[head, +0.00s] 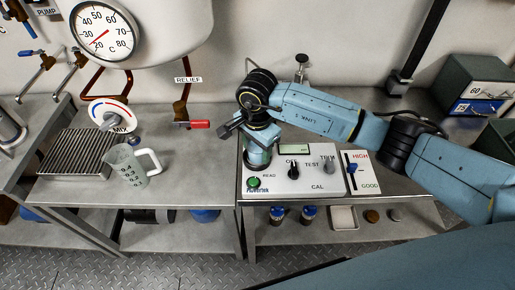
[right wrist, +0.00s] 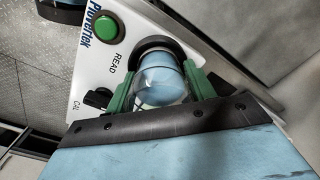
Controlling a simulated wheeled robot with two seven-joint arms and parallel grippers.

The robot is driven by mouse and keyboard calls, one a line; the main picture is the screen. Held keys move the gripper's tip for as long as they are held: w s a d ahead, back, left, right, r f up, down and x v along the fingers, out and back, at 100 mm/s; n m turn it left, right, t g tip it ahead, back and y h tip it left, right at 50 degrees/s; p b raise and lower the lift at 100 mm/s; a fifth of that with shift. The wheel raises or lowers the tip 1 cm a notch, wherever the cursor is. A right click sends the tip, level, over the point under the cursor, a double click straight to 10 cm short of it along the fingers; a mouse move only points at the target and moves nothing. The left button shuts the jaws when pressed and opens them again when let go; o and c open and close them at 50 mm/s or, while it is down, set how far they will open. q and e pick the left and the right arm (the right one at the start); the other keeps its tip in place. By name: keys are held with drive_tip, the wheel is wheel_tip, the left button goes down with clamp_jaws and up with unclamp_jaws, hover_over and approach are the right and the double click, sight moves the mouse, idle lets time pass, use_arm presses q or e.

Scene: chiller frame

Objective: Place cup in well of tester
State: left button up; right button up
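The cup (right wrist: 160,82), clear with a bluish look and a rounded end, sits between the green fingers of my right gripper (right wrist: 163,92) in the right wrist view. The fingers lie close against both its sides. The dark ring of the well (right wrist: 155,43) is directly behind the cup; I cannot tell how deep the cup is in it. The white tester (head: 318,178) lies on the right bench, and my right gripper (head: 258,157) points down at its left end in the head view, mostly hiding the well. My left gripper is not in view.
A green READ button (head: 254,183) and a black knob (head: 293,168) are close to my right gripper on the tester. A HIGH/GOOD panel (head: 359,172) stands to its right. A measuring jug (head: 131,165) stands on the left bench, with a gap between benches.

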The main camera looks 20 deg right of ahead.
drive_tip(key=o, duration=0.3)
drive_tip(key=shift+s+f, duration=0.25)
drive_tip(key=shift+f, duration=0.55)
drive_tip(key=shift+d+r, duration=0.1)
drive_tip(key=shift+r, duration=0.2)
wheel_tip(320, 180, up, 13)
drive_tip(key=p, duration=0.1)
drive_tip(key=shift+w, duration=0.2)
drive_tip(key=shift+r, duration=0.1)
idle(0.9)
